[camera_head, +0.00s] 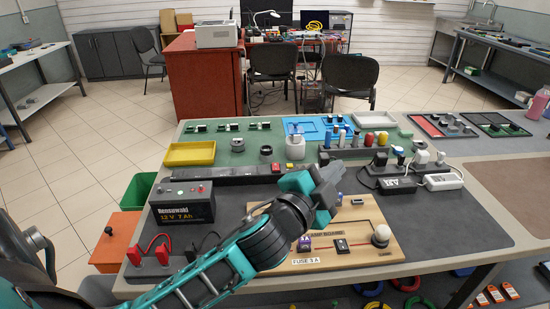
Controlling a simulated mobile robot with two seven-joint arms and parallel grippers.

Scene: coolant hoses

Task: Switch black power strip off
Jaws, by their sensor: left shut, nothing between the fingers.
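The black power strip (408,167) lies on the dark mat toward the right of the table, with several dark and white plugs standing in it. Its switch is too small to make out. A black adapter (396,184) and a white adapter (442,181) lie in front of it, with cables between. My left gripper (333,180) is shut and empty. It shows above the back of the wooden circuit board, to the left of the power strip and apart from it in the picture. My right gripper is not in view.
The wooden board (365,215) with a bulb, a switch and a fuse block lies in front. A black battery (182,203) stands at left. The mat at right (465,215) is clear.

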